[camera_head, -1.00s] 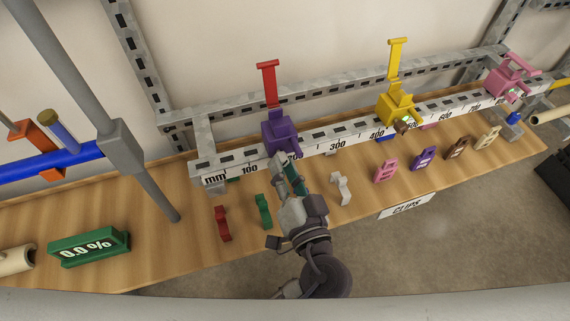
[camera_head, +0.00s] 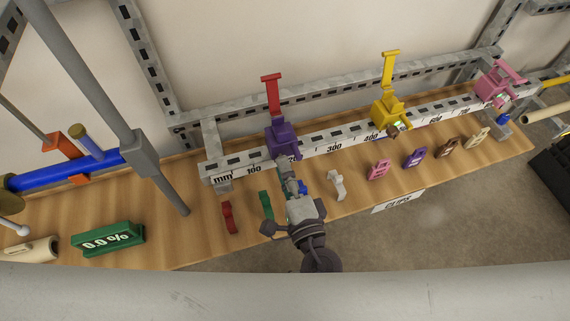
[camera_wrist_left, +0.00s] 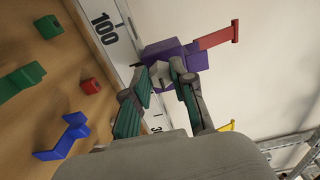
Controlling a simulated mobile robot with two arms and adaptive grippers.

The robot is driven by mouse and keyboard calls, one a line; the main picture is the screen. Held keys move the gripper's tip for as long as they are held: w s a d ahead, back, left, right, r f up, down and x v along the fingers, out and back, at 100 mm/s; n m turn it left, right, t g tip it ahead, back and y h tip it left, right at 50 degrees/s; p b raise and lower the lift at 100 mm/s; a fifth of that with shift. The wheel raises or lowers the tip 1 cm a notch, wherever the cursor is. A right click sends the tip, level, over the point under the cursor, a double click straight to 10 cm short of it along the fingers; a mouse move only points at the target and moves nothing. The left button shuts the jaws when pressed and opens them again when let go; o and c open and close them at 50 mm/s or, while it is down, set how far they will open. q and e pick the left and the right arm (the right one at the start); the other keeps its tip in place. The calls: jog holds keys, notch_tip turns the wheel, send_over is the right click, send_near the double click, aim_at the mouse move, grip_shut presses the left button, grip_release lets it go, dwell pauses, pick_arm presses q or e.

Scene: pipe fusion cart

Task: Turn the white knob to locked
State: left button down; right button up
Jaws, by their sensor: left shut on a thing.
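A purple clamp (camera_head: 281,141) with an upright red handle (camera_head: 272,95) sits on the white ruler rail near the 200 mark. In the left wrist view the purple clamp (camera_wrist_left: 168,52) shows a small whitish knob (camera_wrist_left: 160,72) on its near face. My left gripper (camera_head: 285,168) reaches the front of this clamp. In the left wrist view its fingers (camera_wrist_left: 162,82) are either side of the whitish knob and shut on it. The fingers hide much of the knob, and I cannot read its turn position. My right gripper is not in view.
The rail (camera_head: 335,147) also carries a yellow clamp (camera_head: 389,112) and a pink clamp (camera_head: 495,85). Several coloured clips lie on the wooden shelf, with a green clip (camera_head: 267,205) and a white clip (camera_head: 337,186) near my left wrist. A green display (camera_head: 101,240) reads 0.0%.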

pick_arm(q)
jog(key=shift+d+r+m+p, duration=0.1)
jog(key=shift+m+p, duration=2.45)
jog(key=shift+m, duration=1.25)
jog(key=shift+r+m+p, duration=0.1)
jog(key=shift+m+p, duration=2.45)
jog(key=shift+m, duration=1.25)
jog(key=c, duration=1)
grip_release()
jog(key=shift+o, duration=0.2)
jog(key=shift+w, duration=0.1)
jog(key=shift+d, duration=0.1)
